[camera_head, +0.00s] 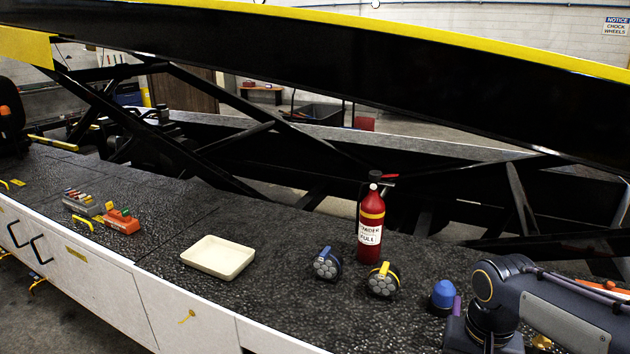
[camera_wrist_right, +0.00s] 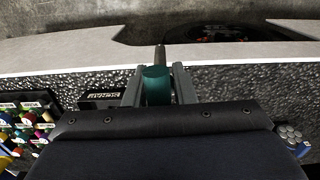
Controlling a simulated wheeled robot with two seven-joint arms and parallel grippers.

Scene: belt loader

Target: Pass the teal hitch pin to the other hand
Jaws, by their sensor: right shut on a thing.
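The teal hitch pin (camera_wrist_right: 157,86) is in the right wrist view, with a teal body and a thin greyish tip pointing up in the picture. My right gripper (camera_wrist_right: 158,80) is shut on it, one grey finger on each side of the teal body. The pin's lower end is hidden behind my gripper's dark housing. In the head view only part of my right arm shows at the lower right; neither the gripper nor the pin can be made out there. My left gripper is in neither view.
On the dark textured deck stand an empty cream tray (camera_head: 218,259), a red extinguisher (camera_head: 371,225), a blue-rimmed lamp (camera_head: 327,264), a yellow-rimmed lamp (camera_head: 383,281) and a blue-topped item (camera_head: 444,292). An orange item (camera_head: 121,222) lies left. A black, yellow-edged beam (camera_head: 330,80) slants overhead.

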